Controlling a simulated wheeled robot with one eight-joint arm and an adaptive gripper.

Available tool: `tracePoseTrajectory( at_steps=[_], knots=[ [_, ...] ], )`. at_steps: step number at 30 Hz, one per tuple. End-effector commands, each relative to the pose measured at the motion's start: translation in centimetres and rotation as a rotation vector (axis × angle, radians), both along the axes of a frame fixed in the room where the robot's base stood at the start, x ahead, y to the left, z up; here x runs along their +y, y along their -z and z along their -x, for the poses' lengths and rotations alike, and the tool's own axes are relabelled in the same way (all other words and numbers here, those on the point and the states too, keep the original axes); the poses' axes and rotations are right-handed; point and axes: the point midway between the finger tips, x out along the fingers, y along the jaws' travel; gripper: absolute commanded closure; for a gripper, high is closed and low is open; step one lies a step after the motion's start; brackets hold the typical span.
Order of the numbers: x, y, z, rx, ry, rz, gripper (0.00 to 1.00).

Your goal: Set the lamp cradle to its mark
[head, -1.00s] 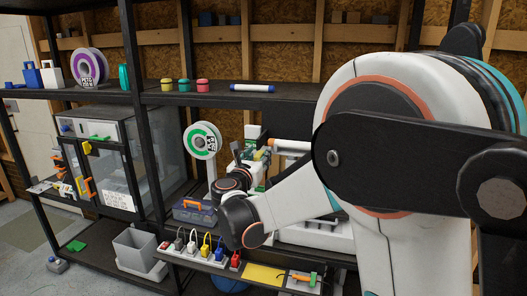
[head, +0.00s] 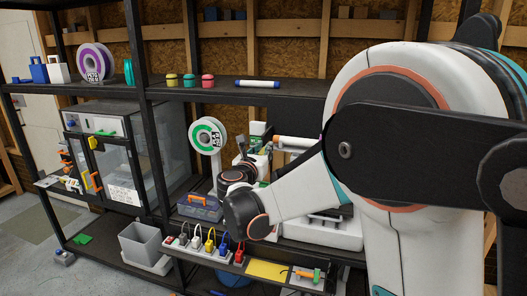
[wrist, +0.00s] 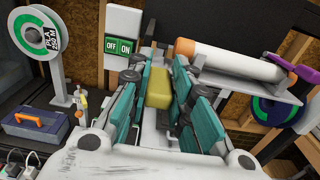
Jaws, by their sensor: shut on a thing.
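In the wrist view my gripper (wrist: 165,85) has its teal fingers shut on a yellow block (wrist: 158,90), which I take to be the lamp cradle's grip. The block's lower part is hidden between the fingers. Just right of the fingers, a white tube with an orange end (wrist: 232,62) lies along a grey trough (wrist: 245,82). Whether block and trough are joined is hidden. In the head view the tube (head: 294,143) shows beyond my arm, and my gripper (head: 259,146) is small and partly hidden. I cannot make out a mark.
A green-rimmed spool (wrist: 40,35) on a stand and a blue toolbox (wrist: 35,126) are left of my gripper. An OFF/ON switch plate (wrist: 119,46) is behind it. A black shelf (head: 220,88) runs above. Coloured plugs sit in a power strip (head: 205,250) below.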

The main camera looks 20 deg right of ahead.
Motion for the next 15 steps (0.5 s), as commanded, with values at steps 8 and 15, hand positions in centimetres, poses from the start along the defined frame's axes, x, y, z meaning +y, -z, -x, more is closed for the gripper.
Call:
tracePoseTrajectory(
  at_steps=[8,15],
  knots=[
    [0.1,-1.1,0.2,0.083,0.000,-0.058,1.00],
    [0.1,-1.9,0.2,0.181,0.000,-0.124,1.00]
  ],
)
